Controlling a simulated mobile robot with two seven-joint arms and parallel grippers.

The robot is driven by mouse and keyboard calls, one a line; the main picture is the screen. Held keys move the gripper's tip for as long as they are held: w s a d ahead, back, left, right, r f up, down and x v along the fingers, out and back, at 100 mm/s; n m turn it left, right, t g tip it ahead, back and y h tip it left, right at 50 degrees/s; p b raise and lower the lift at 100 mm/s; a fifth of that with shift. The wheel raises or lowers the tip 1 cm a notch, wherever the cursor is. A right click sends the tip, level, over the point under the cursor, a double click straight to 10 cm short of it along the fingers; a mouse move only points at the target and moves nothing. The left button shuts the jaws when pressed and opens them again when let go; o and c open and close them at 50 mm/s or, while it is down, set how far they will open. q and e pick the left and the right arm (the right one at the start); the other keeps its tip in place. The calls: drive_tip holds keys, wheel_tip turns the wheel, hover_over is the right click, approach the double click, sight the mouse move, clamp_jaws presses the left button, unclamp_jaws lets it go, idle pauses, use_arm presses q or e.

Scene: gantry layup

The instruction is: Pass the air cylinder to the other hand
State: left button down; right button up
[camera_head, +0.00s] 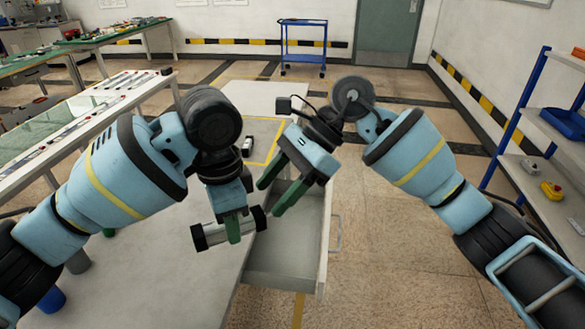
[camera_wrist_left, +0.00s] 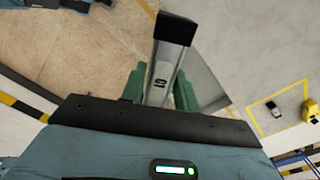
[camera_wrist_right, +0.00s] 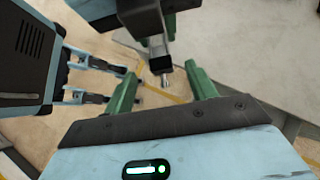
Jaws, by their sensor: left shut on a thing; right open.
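The air cylinder (camera_head: 216,232) is a silver body with black end caps, held roughly level above the table in the head view. My left gripper (camera_head: 233,228) is shut around its middle. In the left wrist view the cylinder (camera_wrist_left: 162,80) sits between the green fingers, one black cap pointing away. My right gripper (camera_head: 271,198) is open and empty, just right of and above the cylinder's right cap. In the right wrist view the cylinder's black end cap (camera_wrist_right: 160,65) and short metal rod point toward the space between my open right fingers (camera_wrist_right: 162,88); no contact shows.
Below the grippers is an open grey drawer or tray (camera_head: 282,252) at the table's right edge. A small black-and-silver item (camera_head: 247,147) lies on the table by a yellow outline. A shelf rack (camera_head: 540,165) stands at the right, a blue trolley (camera_head: 303,45) at the back.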

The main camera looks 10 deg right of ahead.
sight(256, 212)
drive_tip(key=shift+x, duration=2.9)
drive_tip(key=shift+c, duration=0.5)
drive_tip(key=c, duration=0.9)
use_arm(q)
drive_tip(key=c, duration=1.5)
unclamp_jaws()
use_arm(e)
drive_tip(key=shift+r, duration=0.1)
clamp_jaws()
use_arm(q)
drive_tip(key=o, duration=0.5)
drive_tip(key=shift+o, duration=0.2)
drive_tip(key=shift+r, duration=0.1)
wheel_tip(256, 212, up, 12)
